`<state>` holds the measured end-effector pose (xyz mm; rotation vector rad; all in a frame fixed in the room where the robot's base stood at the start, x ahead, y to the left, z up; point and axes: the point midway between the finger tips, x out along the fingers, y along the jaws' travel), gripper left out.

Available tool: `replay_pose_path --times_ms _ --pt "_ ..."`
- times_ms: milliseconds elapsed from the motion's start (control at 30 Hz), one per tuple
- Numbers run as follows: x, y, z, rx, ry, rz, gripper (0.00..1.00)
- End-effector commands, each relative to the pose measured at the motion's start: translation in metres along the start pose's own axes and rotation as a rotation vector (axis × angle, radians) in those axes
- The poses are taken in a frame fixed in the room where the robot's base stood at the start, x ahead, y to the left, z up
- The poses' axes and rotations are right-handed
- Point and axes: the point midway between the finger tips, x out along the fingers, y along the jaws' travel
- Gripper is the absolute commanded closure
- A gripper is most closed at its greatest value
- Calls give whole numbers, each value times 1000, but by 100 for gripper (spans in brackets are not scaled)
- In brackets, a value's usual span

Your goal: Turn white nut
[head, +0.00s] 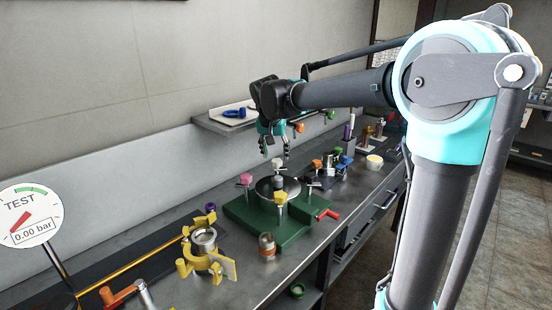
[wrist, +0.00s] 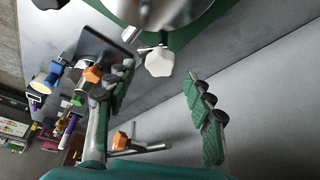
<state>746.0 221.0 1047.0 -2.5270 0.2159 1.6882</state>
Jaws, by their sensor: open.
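The white nut (wrist: 160,62) is a lobed knob at the rim of a round metal lid on the green base. In the wrist view it sits at upper centre, beyond the fingertips. In the head view the white nut (head: 277,163) stands at the far side of the lid (head: 264,188). My gripper (head: 275,148) hangs just above it, pointing down. In the wrist view my gripper (wrist: 160,100) has its green-padded fingers spread wide with nothing between them. The fingers appear apart from the nut.
The green base (head: 245,212) also carries a pink knob (head: 245,179) and a yellow knob (head: 281,196). A red-handled valve (head: 328,214) sticks out at its right. A yellow clamp fitting (head: 205,262) stands in front. Small coloured parts crowd the bench beyond, below a wall shelf (head: 215,124).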

Motion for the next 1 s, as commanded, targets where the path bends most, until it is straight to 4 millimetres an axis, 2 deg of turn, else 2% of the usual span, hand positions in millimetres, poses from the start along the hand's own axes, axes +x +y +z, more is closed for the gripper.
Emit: replay_pose_path --times_ms 200,433,600,1000 --pt "-47 0 0 -1 0 0 47" --pt "-79 0 0 -1 0 0 47" --pt "-87 0 0 -1 0 0 47" --pt "-88 -1 1 -18 -6 -3 48"
